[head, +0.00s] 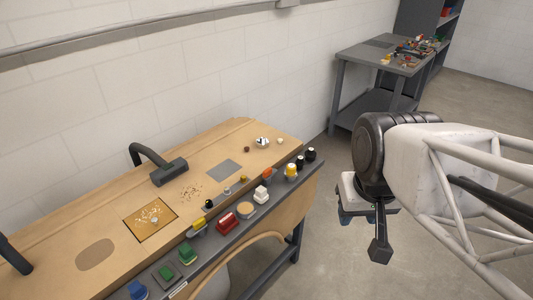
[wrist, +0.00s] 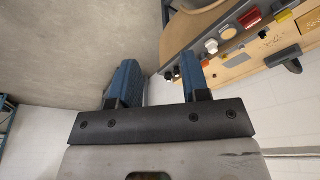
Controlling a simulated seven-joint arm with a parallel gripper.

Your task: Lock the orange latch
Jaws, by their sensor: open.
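A small orange piece (head: 267,174), which looks like the orange latch, sits on the dark control rail at the front of the wooden bench, between a white block and a yellow-topped knob. Its exact position is too small to read. My gripper (head: 363,232) hangs to the right of the bench, over the floor and apart from the latch. In the wrist view my gripper (wrist: 160,72) shows two blue fingers spread apart with nothing between them.
The rail (head: 215,238) carries several controls, including a red block (head: 228,222), a white block (head: 261,194) and green buttons (head: 187,253). A black lamp-like arm (head: 168,172) stands on the bench (head: 110,222). A grey table (head: 378,62) is at the back. Open floor surrounds my gripper.

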